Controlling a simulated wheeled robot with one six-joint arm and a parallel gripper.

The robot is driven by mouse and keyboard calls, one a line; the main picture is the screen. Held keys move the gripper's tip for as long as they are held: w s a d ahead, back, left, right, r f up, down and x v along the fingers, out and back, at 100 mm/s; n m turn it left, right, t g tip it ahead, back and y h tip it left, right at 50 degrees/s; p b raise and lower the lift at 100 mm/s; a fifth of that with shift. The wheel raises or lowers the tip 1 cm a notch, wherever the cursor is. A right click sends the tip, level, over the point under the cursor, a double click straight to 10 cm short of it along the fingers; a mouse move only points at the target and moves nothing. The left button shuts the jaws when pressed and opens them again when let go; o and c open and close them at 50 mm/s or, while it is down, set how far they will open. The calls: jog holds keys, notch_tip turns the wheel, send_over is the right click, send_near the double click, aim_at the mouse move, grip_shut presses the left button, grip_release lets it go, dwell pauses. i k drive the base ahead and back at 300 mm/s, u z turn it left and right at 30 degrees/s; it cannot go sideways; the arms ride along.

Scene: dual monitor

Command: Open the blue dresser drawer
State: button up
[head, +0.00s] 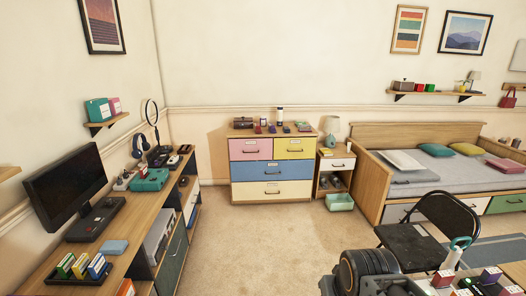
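The dresser (233,155) stands against the back wall, near the middle of the head view. It has a pink drawer (250,144) and a yellow drawer (294,142) side by side at the top. Below them is the wide blue drawer (248,178), with a dark handle (271,173) and a small pale label at its middle. A wide cream drawer (250,194) is at the bottom. The blue drawer looks shut, flush with the front. My gripper is not in view.
Carpet (270,235) is clear in front of the dresser. A long desk (146,211) with a monitor (66,183) runs along the left. A nightstand (324,164) stands right of the dresser, with a teal bin (340,202) at its foot. A black chair (410,236) and daybed (371,180) are at right.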

aim_at(301, 169)
jog(key=i, duration=4.45)
jog(key=u, duration=0.95)
